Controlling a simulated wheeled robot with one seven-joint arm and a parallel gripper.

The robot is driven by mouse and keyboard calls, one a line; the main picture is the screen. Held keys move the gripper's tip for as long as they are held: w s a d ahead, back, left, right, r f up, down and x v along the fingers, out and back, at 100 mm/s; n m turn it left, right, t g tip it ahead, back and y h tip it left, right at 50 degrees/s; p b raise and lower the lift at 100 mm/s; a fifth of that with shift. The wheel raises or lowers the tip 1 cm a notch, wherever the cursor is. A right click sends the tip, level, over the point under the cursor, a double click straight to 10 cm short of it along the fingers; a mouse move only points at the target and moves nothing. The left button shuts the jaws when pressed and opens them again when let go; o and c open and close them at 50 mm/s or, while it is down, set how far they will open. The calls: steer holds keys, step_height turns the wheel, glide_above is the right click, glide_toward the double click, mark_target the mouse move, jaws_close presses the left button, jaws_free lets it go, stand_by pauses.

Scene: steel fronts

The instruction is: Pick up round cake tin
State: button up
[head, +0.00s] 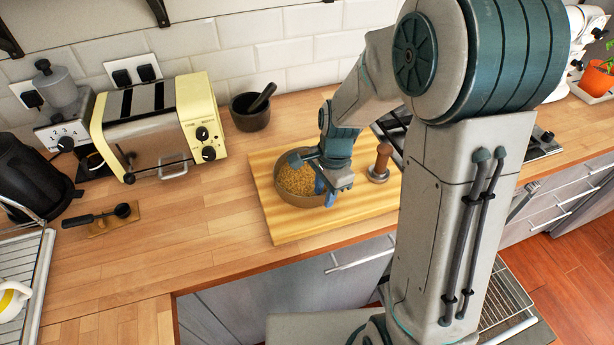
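The round cake tin (293,204) is a low brown tin with a golden, crumbly-looking filling. It sits upright on the left part of a wooden board on the counter. My gripper (322,184) points down at the tin's right side, with blue finger parts by the right rim. The gripper and wrist hide part of that rim. I cannot tell whether the fingers touch the tin or how far apart they are.
The wooden board (285,229) has a tamper-like tool with a brown handle (383,158) right of my gripper. A mortar with pestle (250,116) stands behind. A yellow toaster (150,125) is at left, a hob (540,143) at right.

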steer(key=shift+f, duration=0.35)
jaws_close()
